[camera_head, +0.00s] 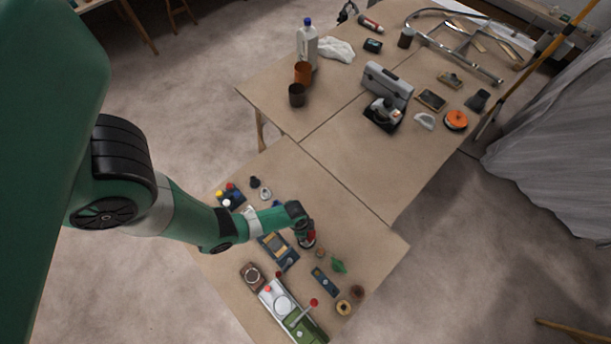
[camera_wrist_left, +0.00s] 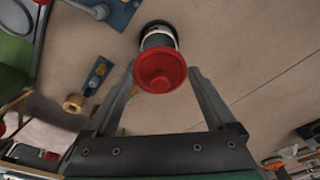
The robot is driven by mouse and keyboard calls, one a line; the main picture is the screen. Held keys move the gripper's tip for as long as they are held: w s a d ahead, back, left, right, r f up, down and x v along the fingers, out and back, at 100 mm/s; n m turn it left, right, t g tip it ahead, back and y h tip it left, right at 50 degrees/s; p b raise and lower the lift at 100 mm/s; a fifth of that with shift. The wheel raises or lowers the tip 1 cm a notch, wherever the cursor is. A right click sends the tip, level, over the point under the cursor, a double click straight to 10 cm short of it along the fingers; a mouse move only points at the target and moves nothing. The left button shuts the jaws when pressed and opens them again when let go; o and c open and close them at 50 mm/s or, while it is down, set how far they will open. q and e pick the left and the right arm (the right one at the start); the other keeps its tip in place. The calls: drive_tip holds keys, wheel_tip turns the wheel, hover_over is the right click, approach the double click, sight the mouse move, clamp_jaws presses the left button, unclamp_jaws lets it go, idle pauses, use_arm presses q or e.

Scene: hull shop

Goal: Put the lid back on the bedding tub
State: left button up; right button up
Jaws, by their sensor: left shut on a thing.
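My left gripper (camera_head: 306,237) is low over the near table, right of the blue instrument. In the left wrist view its two fingers (camera_wrist_left: 163,76) are shut on a red lid (camera_wrist_left: 160,71), which has a round raised middle. A dark tub with a white band (camera_wrist_left: 157,37) shows directly behind the lid. I cannot tell whether the lid rests on the tub or is just above it. In the head view the gripper hides most of both; a little red of the lid (camera_head: 311,238) shows. My right gripper is not in view.
A blue instrument (camera_head: 276,250) lies left of the gripper. A blue bar (camera_head: 325,281), a green piece (camera_head: 338,264) and a brass ring (camera_head: 344,307) lie nearby. A green and white device (camera_head: 292,312) is at the front edge. The near table's right side is clear.

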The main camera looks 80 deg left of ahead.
use_arm(q)
drive_tip(key=shift+f+b, duration=2.65)
drive_tip(key=shift+f, duration=0.3)
drive_tip(key=shift+f, duration=0.15)
drive_tip(key=o, duration=1)
wheel_tip(320, 180, up, 7)
drive_tip(key=p, duration=0.6)
drive_tip(key=shift+p, duration=0.35)
drive_tip(key=shift+c, duration=0.3)
clamp_jaws()
